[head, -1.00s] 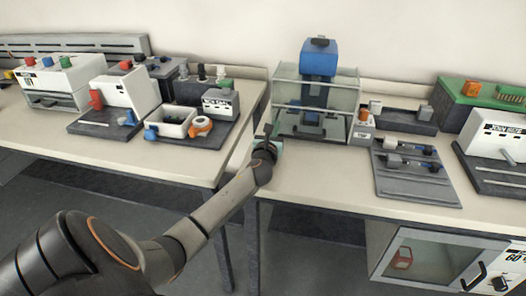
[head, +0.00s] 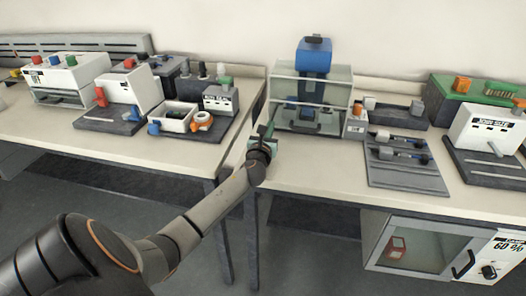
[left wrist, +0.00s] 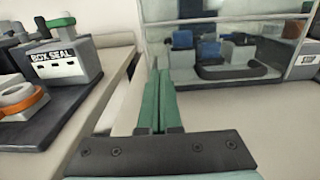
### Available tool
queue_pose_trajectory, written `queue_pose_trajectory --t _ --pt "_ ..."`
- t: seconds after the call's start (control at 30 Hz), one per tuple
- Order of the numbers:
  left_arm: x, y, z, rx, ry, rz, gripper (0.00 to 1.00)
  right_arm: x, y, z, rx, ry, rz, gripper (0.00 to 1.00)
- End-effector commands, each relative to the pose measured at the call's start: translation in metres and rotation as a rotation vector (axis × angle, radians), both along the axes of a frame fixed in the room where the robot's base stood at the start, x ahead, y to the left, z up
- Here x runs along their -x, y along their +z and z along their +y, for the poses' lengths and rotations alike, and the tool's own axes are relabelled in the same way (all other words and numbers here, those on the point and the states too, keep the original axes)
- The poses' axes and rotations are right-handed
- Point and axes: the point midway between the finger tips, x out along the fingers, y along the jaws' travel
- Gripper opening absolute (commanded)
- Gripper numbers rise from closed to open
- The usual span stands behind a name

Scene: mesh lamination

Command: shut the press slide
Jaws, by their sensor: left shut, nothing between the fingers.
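The press (head: 313,58) has a blue head inside a clear-walled housing and stands near the back of the right table. A dark slide with a black handle (left wrist: 240,71) shows low at its front in the left wrist view. The slide (head: 302,126) is small in the head view, and how far out it sits is hard to tell. My left gripper (head: 267,131) is just left of the press's front corner, above the table edge. Its green fingers (left wrist: 158,98) are shut with nothing between them and appear apart from the handle. My right gripper is not in view.
A box sealer (left wrist: 60,64) stands on the left table, across a gap from the right table. A small stop-button box (head: 356,124) sits at the press's right. A grey tray fixture (head: 405,175) lies further right. The tabletop in front of the press is clear.

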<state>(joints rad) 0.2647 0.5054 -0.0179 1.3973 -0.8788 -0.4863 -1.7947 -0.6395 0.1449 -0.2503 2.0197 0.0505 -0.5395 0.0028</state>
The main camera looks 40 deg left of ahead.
Motion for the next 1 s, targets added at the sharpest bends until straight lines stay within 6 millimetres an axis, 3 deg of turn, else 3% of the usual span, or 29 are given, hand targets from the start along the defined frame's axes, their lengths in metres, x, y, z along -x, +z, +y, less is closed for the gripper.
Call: queue_pose_trajectory --t 0.3,0.5,1.0 --pt "0.056 -0.001 -0.035 0.001 -0.003 0.004 0.00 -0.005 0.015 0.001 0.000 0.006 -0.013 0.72" --pt "0.078 -0.002 -0.048 0.003 -0.001 0.003 0.00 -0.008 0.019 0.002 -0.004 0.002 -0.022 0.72" --pt "0.086 -0.002 -0.053 0.003 -0.001 0.002 0.00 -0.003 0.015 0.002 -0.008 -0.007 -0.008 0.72"
